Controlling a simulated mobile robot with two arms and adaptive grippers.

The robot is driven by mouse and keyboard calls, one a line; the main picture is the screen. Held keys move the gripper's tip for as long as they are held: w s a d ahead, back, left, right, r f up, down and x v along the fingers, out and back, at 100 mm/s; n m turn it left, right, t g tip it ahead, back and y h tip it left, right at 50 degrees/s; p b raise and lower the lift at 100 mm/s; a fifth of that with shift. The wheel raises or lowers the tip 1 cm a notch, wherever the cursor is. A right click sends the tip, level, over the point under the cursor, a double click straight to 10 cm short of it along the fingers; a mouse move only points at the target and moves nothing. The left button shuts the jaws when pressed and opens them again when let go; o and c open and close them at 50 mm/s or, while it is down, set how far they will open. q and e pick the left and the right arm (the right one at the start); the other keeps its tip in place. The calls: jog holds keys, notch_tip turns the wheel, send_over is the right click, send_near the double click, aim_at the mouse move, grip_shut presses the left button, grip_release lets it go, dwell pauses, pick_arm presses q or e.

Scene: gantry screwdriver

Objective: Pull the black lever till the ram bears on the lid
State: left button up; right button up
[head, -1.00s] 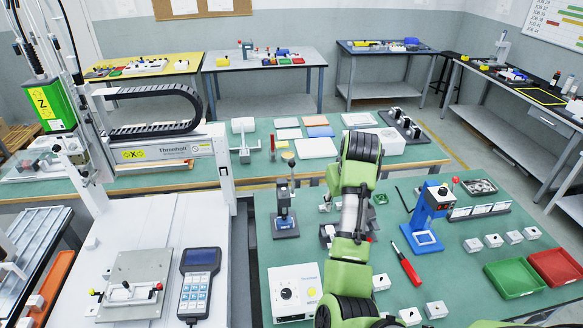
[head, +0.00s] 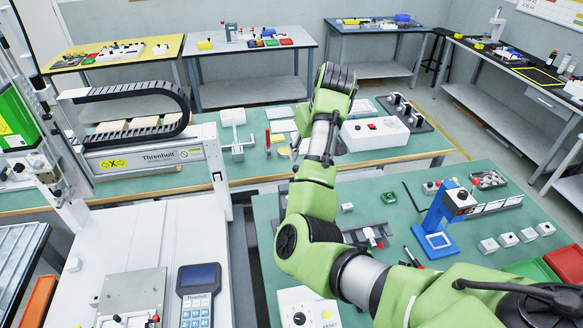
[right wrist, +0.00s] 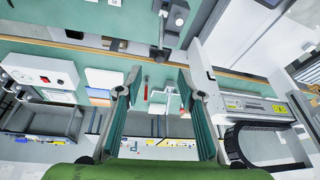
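In the right wrist view a dark grey press (right wrist: 169,24) stands at the top centre, with a black ball (right wrist: 158,53) that looks like the end of the black lever. My right gripper (right wrist: 160,84) is open and empty, its two fingers spread wide. The ball appears above the gap between the fingers in the picture, apart from them. In the head view my green right arm covers the press and most of the gripper. Ram and lid cannot be made out. My left gripper is not in view.
A blue press (head: 440,215) with a red knob stands on the green bench, right of my arm. A white box with a red button (head: 372,133) sits on the bench behind. The gantry (head: 150,165) stands at left. White blocks (head: 508,240) and trays lie at right.

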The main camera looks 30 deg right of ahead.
jog(key=x, duration=0.3)
jog(key=p+x, duration=0.1)
jog(key=x, duration=0.2)
jog(key=p+x, duration=0.1)
jog(key=x, duration=0.2)
jog(key=shift+s+f, duration=0.15)
jog(key=shift+s, duration=0.15)
jog(key=shift+p+x, duration=0.4)
jog(key=shift+x, duration=0.55)
jog(key=shift+w+f, duration=0.15)
jog(key=shift+f, duration=0.35)
jog(key=shift+w+f, duration=0.15)
jog(key=shift+f, duration=0.05)
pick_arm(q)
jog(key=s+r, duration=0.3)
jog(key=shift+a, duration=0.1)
pick_arm(e)
grip_shut()
